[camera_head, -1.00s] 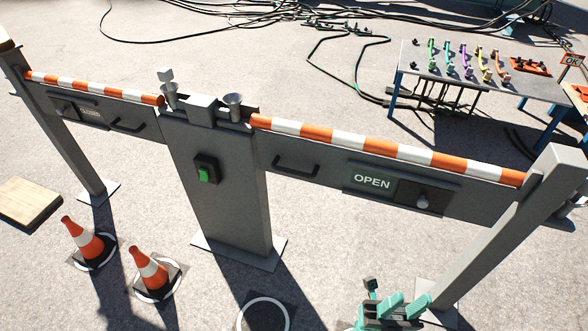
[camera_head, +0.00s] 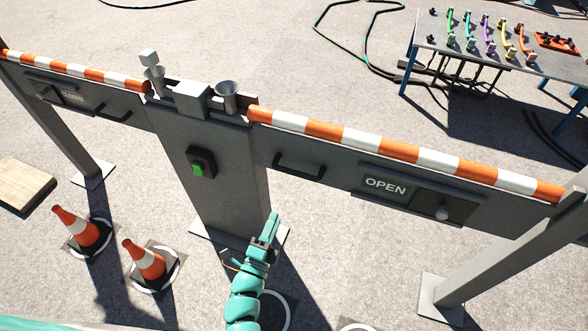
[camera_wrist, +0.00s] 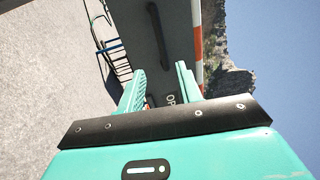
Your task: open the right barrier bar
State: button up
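The right barrier bar (camera_head: 400,153) is an orange and white striped bar along the top of a grey panel, lying level between the central post and the right post. A black handle (camera_head: 299,166) is on the panel's left part; it also shows in the wrist view (camera_wrist: 158,28).
The central post (camera_head: 226,190) carries a green button (camera_head: 197,169) and two grey funnels. Two traffic cones (camera_head: 146,259) stand at lower left. The right post (camera_head: 510,245) slants at the right. A table (camera_head: 480,55) with coloured handles stands behind the barrier.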

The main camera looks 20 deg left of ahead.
aim_at(294, 171)
jog(key=shift+w+d+r+p, duration=0.1)
jog(key=shift+w+r+p, duration=0.4)
jog(key=shift+w, duration=2.25)
jog(key=shift+w+d+r+p, duration=0.15)
jog(key=shift+w+r+p, duration=0.4)
jog(key=shift+w, duration=2.15)
jog(key=shift+w+d+r+p, duration=0.1)
jog(key=shift+w+r+p, duration=0.4)
jog(key=shift+w, duration=2.25)
grip_shut()
